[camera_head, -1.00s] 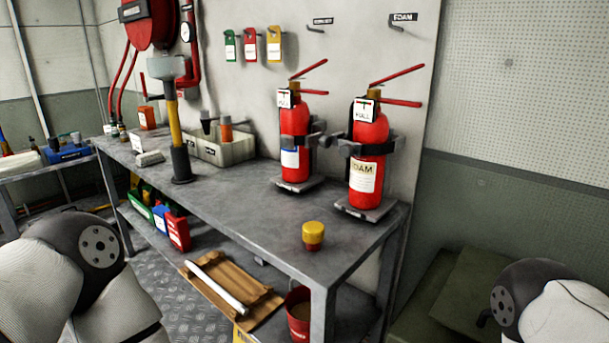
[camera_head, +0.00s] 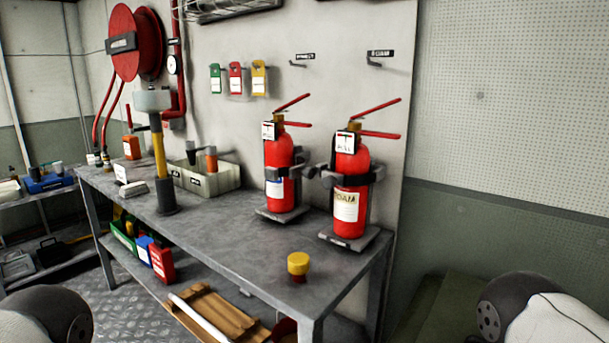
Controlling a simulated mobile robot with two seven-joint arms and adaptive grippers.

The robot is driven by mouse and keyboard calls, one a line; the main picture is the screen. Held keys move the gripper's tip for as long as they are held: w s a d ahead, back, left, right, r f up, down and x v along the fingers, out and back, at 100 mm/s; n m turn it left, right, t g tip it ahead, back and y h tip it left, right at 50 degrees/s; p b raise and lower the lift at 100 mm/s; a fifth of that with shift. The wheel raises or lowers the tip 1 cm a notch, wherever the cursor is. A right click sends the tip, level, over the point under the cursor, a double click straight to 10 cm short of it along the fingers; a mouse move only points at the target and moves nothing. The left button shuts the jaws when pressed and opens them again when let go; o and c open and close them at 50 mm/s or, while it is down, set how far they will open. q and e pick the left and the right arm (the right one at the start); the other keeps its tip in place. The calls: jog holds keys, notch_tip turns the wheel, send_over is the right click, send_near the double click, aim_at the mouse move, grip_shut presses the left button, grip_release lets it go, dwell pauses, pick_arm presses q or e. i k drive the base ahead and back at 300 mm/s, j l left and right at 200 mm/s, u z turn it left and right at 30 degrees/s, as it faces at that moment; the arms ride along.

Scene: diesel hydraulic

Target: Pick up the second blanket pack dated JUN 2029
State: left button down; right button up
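No blanket pack with a readable JUN 2029 date shows. A red pack-like item (camera_head: 162,262) with white print stands at the front of the lower shelf, beside a blue and white one (camera_head: 144,248) and a green bin (camera_head: 124,236). Their print is too small to read, so I cannot tell whether either is a blanket pack. Neither of my grippers is in view; only rounded parts of my arms show at the bottom left and bottom right corners.
The grey workbench (camera_head: 235,240) holds two red extinguishers (camera_head: 278,175) (camera_head: 350,185), a yellow-capped pot (camera_head: 298,265), a grey bin (camera_head: 210,180) and a yellow-handled post (camera_head: 160,155). A wooden tray (camera_head: 225,315) lies below. Bare floor shows at left.

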aim_at(161, 255)
jog(key=j+z, duration=0.1)
jog(key=j, duration=1.3)
jog(key=j+z, duration=0.15)
jog(key=j, duration=1.25)
jog(key=j+z, duration=0.1)
jog(key=j, duration=1.3)
